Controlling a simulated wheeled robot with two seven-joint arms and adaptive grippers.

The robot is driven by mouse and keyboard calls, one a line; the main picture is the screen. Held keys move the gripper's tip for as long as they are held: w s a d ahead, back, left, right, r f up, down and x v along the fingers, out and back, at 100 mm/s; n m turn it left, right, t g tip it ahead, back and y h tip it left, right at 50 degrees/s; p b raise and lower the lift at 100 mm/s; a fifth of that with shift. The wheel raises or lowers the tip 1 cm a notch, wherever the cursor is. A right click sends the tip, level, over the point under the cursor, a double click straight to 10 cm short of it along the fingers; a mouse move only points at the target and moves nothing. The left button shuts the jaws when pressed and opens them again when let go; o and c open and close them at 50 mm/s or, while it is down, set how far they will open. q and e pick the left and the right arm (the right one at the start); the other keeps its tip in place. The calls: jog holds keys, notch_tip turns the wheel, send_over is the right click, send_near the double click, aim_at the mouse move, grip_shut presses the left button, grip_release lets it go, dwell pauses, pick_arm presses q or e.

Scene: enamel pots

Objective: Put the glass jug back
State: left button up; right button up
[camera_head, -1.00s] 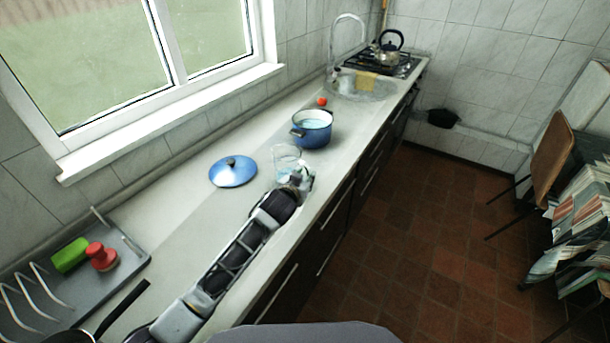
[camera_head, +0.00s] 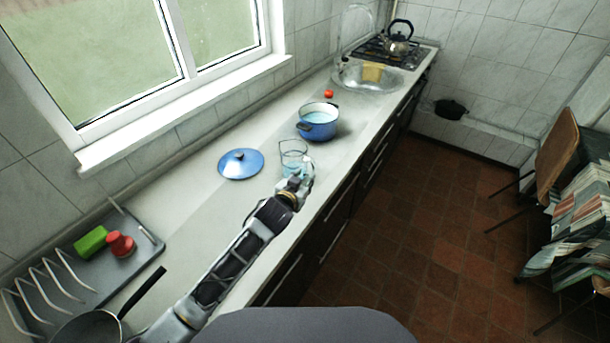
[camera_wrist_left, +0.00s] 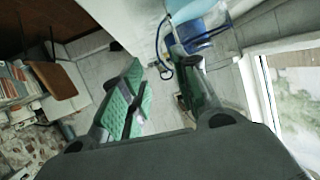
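The glass jug (camera_head: 293,160), clear with some pale blue liquid, stands upright on the counter between the blue lid and the counter's front edge. My left gripper (camera_head: 302,178) is at the jug's near right side and overlaps it in the head view. In the left wrist view its green-padded fingers (camera_wrist_left: 157,82) are apart, and a thin dark blue curve, perhaps the jug's handle (camera_wrist_left: 158,48), shows between them. No contact with the jug can be made out. My right gripper is in neither view.
A blue pot (camera_head: 318,124) stands behind the jug, and a blue lid (camera_head: 241,164) lies to its left. A red tomato-like item (camera_head: 329,93), a sink (camera_head: 352,82) and a kettle (camera_head: 398,45) are farther back. A dish rack (camera_head: 140,232) and a pan (camera_head: 88,330) are near left.

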pick_arm(q)
jog(key=p+v, duration=0.2)
jog(key=v, duration=0.1)
jog(key=shift+s+r, duration=0.1)
jog(key=shift+s, duration=0.05)
dwell(0.5)
dwell(0.8)
